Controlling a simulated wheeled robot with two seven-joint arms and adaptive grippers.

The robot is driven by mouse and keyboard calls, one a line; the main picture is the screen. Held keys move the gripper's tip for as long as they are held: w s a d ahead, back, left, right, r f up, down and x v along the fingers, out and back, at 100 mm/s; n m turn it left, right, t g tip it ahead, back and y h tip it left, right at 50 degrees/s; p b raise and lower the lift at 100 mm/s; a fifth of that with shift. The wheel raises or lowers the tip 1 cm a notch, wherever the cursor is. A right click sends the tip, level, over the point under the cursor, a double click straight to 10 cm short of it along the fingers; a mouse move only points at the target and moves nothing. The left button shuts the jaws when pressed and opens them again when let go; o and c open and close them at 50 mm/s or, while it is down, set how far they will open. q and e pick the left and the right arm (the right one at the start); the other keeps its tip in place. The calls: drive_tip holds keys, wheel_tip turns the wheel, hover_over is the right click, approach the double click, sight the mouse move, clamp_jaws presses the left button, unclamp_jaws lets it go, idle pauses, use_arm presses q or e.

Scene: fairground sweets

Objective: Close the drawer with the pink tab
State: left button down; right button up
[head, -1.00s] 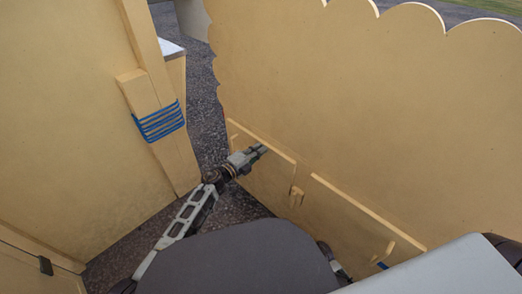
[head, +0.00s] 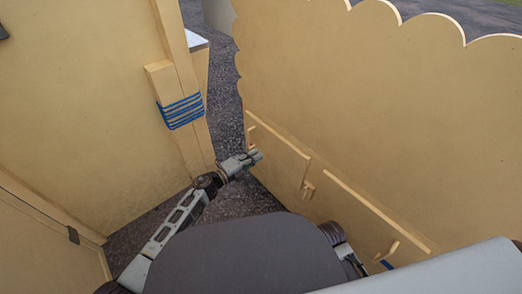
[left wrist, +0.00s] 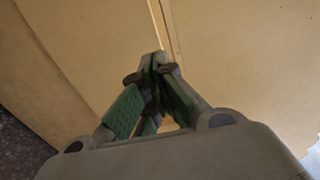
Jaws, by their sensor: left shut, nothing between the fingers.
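No pink tab shows in either view. On the right, low yellow fronts run along the foot of a tall yellow panel. The farther front (head: 278,158) and the nearer front (head: 350,217) each have a raised top edge. I cannot tell whether either is a drawer. My left gripper (head: 257,157) is shut and empty, just left of the farther front; contact cannot be told. In the left wrist view its fingertips (left wrist: 158,62) meet before a yellow surface with an upright seam (left wrist: 163,28). My right gripper is not in view.
A yellow wall (head: 90,100) stands on the left, with a post wrapped in blue cord (head: 180,111). Dark paving (head: 224,95) shows in the gap between wall and panel. The tall panel (head: 380,110) has a scalloped top. A small wooden catch (head: 308,190) sits between the fronts.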

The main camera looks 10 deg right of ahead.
use_arm(q)
drive_tip(key=shift+v, duration=1.15)
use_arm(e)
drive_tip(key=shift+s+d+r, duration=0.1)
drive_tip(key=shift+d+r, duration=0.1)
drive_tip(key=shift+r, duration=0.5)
use_arm(q)
drive_tip(key=shift+d, duration=0.1)
